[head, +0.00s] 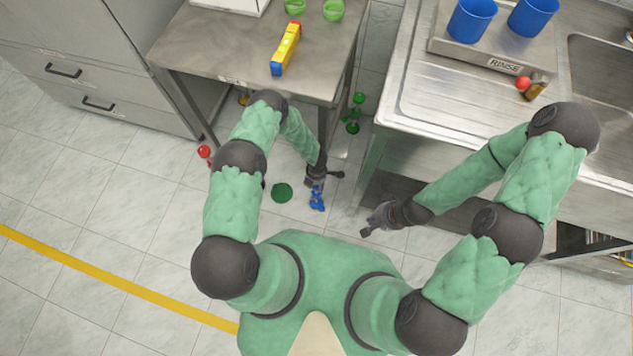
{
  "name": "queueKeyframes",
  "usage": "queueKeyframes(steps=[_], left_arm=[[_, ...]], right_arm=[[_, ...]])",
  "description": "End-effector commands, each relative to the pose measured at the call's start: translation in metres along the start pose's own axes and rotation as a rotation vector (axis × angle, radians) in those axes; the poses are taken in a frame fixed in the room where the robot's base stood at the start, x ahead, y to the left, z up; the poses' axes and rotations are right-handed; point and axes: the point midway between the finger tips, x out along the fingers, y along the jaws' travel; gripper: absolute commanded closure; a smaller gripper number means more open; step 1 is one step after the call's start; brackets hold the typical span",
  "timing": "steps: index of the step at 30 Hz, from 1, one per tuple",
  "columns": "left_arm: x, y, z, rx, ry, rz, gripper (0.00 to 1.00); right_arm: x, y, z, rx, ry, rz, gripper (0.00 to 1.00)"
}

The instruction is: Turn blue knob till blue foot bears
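The blue knob and foot (317,200) show as a small blue stack low at the steel table's near right leg. Whether the foot touches the floor cannot be made out. My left gripper (318,181) is right at the top of the blue part, overlapping it in the picture. Its fingers are partly hidden, and I cannot tell whether they grip the knob. My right gripper (371,222) is empty and looks open, to the right of the blue part and apart from it.
The steel table (215,40) carries a yellow, blue and red block (286,50) and green cups (333,10). Its red foot (204,152) and green foot (354,113) show. A green disc (282,192) lies on the floor. A sink counter (420,95) stands right.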

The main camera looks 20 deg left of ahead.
Motion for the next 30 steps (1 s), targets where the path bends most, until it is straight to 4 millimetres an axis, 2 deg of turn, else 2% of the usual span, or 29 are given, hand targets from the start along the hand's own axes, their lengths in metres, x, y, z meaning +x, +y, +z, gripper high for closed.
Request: queueKeyframes(steps=[30], left_arm=[[-0.0003,-0.0013,-0.0008,0.965,0.001,-0.001,0.77]], right_arm=[[-0.0003,-0.0001,0.0,0.0,0.0,0.0,1.0]])
